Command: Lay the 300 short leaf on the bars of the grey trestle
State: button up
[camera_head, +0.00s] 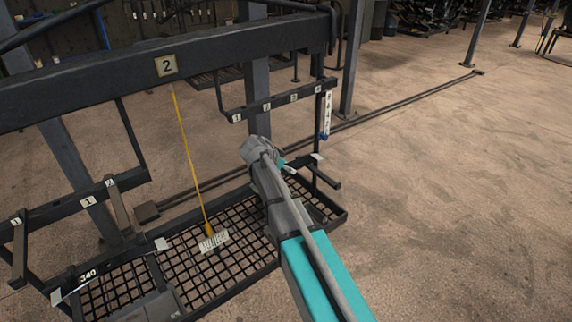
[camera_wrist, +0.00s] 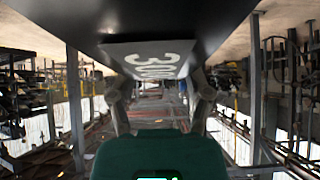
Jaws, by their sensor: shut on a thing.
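In the wrist view, a dark leaf (camera_wrist: 150,18) with a pale 300 label (camera_wrist: 150,58) fills the top of the picture, the figures upside down. My gripper (camera_wrist: 158,85) has a finger at each side of the labelled end and is shut on this leaf. In the head view my arm reaches away toward the rack and hides the fingers; I cannot make out the held leaf there. I cannot pick out the grey trestle with certainty in either view.
A dark rack beam (camera_head: 110,85) with a number 2 plate (camera_head: 167,66) crosses the left. A mesh tray (camera_head: 105,298) lies below it, with a yellow cord (camera_head: 188,150) hanging down to a tag. A numbered hook bar (camera_head: 262,107) stands beyond my arm.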

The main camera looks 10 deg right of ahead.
aim_at(289, 163)
jog(key=s+r+p, duration=0.6)
jog(key=s+r, duration=0.1)
jog(key=s, duration=0.4)
jog(key=shift+s+a, duration=0.15)
jog(key=shift+a, duration=0.05)
jog(key=o, duration=0.7)
jog(key=c, duration=0.6)
jog(key=shift+s+a+n+t+y, duration=0.2)
jog(key=shift+s+a+n+t, duration=0.25)
jog(key=shift+s, duration=0.7)
jog(key=shift+s+a+n+t+y, duration=0.2)
jog(key=shift+s+a+n, duration=0.35)
jog(key=shift+s, duration=0.6)
jog(key=shift+s+a+n+t+y, duration=0.2)
jog(key=shift+s+a+n+t, duration=0.25)
jog(key=shift+s, duration=0.7)
jog(key=shift+c, duration=0.2)
jog(key=shift+f, duration=0.1)
jog(key=shift+s, duration=0.1)
